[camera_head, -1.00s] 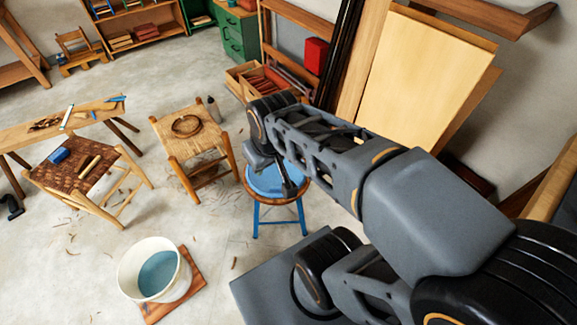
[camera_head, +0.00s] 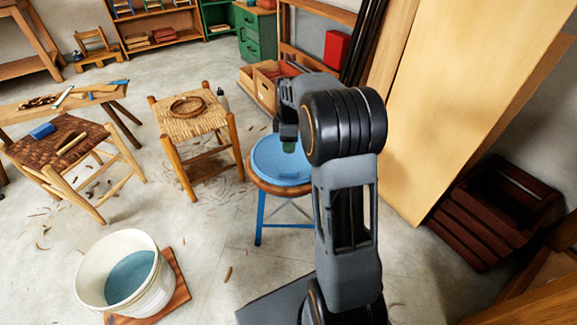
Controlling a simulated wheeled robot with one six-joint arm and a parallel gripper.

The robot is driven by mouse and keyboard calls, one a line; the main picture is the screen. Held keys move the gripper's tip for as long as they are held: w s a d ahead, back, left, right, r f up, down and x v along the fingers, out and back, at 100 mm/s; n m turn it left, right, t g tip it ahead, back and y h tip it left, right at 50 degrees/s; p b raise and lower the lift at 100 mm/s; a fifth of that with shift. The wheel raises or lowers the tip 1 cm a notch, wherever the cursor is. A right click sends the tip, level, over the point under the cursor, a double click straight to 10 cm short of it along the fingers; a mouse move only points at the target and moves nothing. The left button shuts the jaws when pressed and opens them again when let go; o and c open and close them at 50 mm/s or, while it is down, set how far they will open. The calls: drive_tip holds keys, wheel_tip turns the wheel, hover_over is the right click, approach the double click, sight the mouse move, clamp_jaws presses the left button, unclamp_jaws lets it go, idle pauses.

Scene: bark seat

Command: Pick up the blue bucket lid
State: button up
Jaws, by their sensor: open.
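The blue bucket lid (camera_head: 268,162) is a flat, round blue disc lying on a round stool (camera_head: 259,218) with a wooden rim and blue legs. My gripper (camera_head: 289,146) points down over the back part of the lid and is open. The arm comes in from the right and hides the lid's right edge. I cannot tell whether the fingertips touch the lid. A white bucket (camera_head: 92,273) with blue-green liquid inside stands on a wooden board at the lower left, without a lid on it.
A woven stool (camera_head: 187,121) with a coiled ring stands left of the lid's stool. A dark woven stool (camera_head: 40,162) with a blue block stands further left. Tall boards (camera_head: 455,95) and a dark slatted crate (camera_head: 490,215) stand at right.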

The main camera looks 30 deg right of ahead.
drive_tip(key=b, duration=0.3)
approach(288, 172)
drive_tip(key=f, duration=0.5)
drive_tip(key=shift+w+d+f, duration=0.1)
drive_tip(key=shift+w+d, duration=0.05)
drive_tip(key=shift+d, duration=0.2)
drive_tip(key=f+b, duration=0.4)
drive_tip(key=f, duration=0.1)
drive_tip(key=shift+a+f, duration=0.15)
drive_tip(key=shift+a, duration=0.05)
clamp_jaws()
